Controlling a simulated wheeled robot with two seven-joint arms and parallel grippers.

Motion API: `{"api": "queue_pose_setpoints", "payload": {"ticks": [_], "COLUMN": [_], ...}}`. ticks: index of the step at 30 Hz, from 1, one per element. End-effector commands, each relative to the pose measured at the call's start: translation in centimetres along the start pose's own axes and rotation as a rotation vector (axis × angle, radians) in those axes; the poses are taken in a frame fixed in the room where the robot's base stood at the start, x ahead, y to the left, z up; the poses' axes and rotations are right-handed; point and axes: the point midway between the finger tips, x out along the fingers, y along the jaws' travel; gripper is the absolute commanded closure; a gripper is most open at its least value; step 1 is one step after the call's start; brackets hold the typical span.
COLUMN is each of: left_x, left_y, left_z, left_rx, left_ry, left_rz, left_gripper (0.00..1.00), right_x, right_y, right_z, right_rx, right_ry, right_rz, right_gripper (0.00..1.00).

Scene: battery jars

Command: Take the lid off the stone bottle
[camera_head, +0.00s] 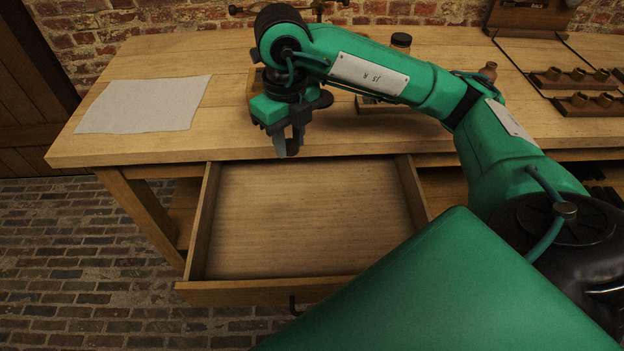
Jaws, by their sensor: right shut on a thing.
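My right gripper (287,153) points down at the table's front edge, over the back of the open drawer. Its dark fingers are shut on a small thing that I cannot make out. A jar with a dark top (401,41) stands behind my right arm, its lower part hidden. A small brown bottle (489,70) stands to the right of it, partly hidden by my arm. I cannot tell for sure which of these is the stone bottle, or whether a lid is in the gripper. My left gripper is not in view.
The open drawer (290,220) looks empty. A grey sheet (145,104) lies on the left of the wooden table (230,60). A wooden box or block (254,85) is partly hidden behind my gripper. Racks with several small cups (578,100) stand at the right.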

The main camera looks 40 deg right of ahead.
Motion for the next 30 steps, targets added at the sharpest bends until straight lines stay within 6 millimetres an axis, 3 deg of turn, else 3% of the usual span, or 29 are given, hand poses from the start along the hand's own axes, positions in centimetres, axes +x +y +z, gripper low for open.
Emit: {"api": "queue_pose_setpoints", "payload": {"ticks": [5,8,19,21,30], "left_x": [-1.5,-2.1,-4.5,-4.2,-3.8], "left_y": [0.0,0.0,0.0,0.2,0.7], "left_z": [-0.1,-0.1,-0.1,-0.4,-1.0], "left_rx": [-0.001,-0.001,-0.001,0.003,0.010], "left_ry": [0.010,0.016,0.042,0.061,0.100], "left_rz": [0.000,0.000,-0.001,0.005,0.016], "left_gripper": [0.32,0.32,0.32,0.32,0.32], "right_x": [0.9,2.6,12.4,13.8,16.5], "right_y": [-0.9,-1.0,-0.9,-0.9,-0.9], "right_z": [-0.6,-0.7,-0.7,-0.7,-0.6], "right_rx": [0.032,0.035,0.033,0.033,0.032], "right_ry": [0.002,0.005,0.005,0.004,0.002], "right_rz": [0.000,0.000,-0.001,0.000,0.000], "right_gripper": [0.99,0.99,0.99,0.99,0.99]}}
